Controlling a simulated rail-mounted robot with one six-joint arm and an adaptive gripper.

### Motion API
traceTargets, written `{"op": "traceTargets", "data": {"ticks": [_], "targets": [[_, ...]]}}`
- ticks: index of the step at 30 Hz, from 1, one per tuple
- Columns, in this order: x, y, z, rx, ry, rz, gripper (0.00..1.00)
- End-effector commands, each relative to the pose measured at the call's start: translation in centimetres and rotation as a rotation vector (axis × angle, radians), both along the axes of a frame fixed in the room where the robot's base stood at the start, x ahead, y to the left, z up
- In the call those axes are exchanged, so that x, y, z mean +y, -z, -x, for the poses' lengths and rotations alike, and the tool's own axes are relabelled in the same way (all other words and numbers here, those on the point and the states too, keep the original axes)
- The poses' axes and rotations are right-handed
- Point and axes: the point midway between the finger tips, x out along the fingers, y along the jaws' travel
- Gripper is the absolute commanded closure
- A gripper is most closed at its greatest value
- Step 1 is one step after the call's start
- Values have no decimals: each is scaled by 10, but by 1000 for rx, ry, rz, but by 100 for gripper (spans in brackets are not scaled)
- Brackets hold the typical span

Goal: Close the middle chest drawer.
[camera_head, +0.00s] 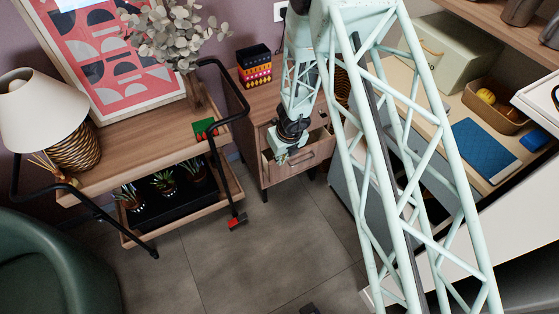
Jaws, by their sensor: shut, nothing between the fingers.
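The small wooden chest (257,104) stands by the back wall, in the middle of the view. One of its drawers (312,157) is pulled out, with its handle on the front and part of its inside showing at the left. I cannot tell for certain which level this drawer is. My gripper (283,158) is shut and empty, pointing down at the left part of the open drawer. I cannot tell whether it touches the drawer. My arm hides the chest's upper front and right part.
A wooden trolley (150,150) with black rails stands left of the chest, holding a lamp (45,115) and potted plants. A colourful box (254,68) is on the chest. A desk (490,165) lies at the right. The grey floor (240,265) in front is mostly clear.

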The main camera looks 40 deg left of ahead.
Motion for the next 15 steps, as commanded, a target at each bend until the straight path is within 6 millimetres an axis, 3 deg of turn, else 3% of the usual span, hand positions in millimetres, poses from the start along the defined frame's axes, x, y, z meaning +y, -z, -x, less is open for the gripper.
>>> {"op": "traceTargets", "data": {"ticks": [6,15], "targets": [[-6,1,2,0,1,0,100],[-14,-41,5,0,0,-1,100]]}}
